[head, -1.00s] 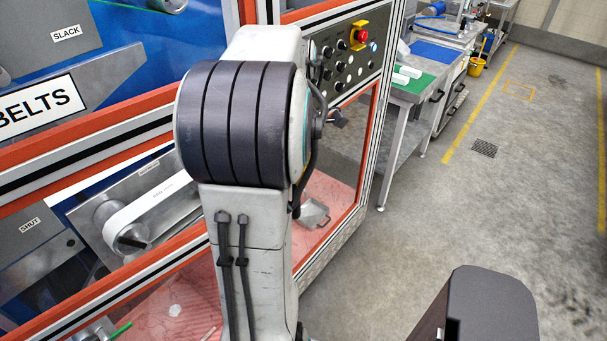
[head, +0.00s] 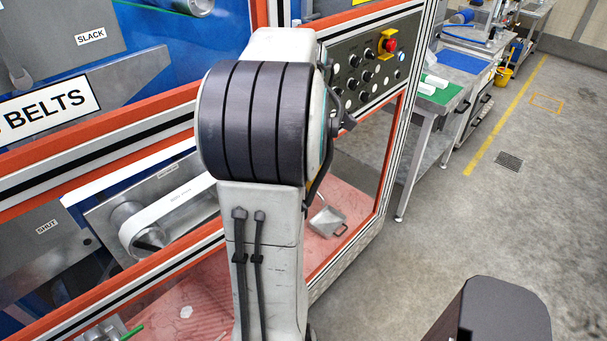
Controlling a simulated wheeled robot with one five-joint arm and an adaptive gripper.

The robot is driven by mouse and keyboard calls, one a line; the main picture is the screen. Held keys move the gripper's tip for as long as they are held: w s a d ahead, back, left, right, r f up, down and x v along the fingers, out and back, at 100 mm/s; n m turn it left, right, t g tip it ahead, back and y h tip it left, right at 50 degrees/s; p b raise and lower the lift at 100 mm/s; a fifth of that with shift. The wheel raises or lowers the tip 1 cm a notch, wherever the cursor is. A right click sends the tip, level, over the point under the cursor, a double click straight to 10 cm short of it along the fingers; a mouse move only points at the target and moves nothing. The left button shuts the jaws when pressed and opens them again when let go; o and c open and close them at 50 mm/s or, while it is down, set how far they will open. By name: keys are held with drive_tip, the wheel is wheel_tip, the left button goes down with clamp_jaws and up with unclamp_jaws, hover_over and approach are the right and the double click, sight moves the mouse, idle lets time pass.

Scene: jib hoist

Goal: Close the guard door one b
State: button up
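Guard doors with orange-red and aluminium frames fill the left half of the head view. One framed panel (head: 110,130) has a sign reading "BELTS" behind or on it, with a "SLACK" label above and a "SHUT" label lower left. I cannot tell which panel is door one b, or how far any door stands open. My arm stands upright in front of the frames and hides part of them. A dark part at my gripper (head: 342,112) juts out right of the arm, close to the control panel; its fingers are not clear.
A control panel (head: 372,75) with a red emergency stop (head: 390,45) is on the machine's right end. A workbench (head: 440,98) with a green mat stands beyond it. A yellow bucket (head: 503,75) is farther back.

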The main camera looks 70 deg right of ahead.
drive_tip(key=shift+o, duration=0.6)
drive_tip(key=shift+r, duration=0.1)
drive_tip(key=shift+r, duration=5.95)
drive_tip(key=shift+o, duration=0.2)
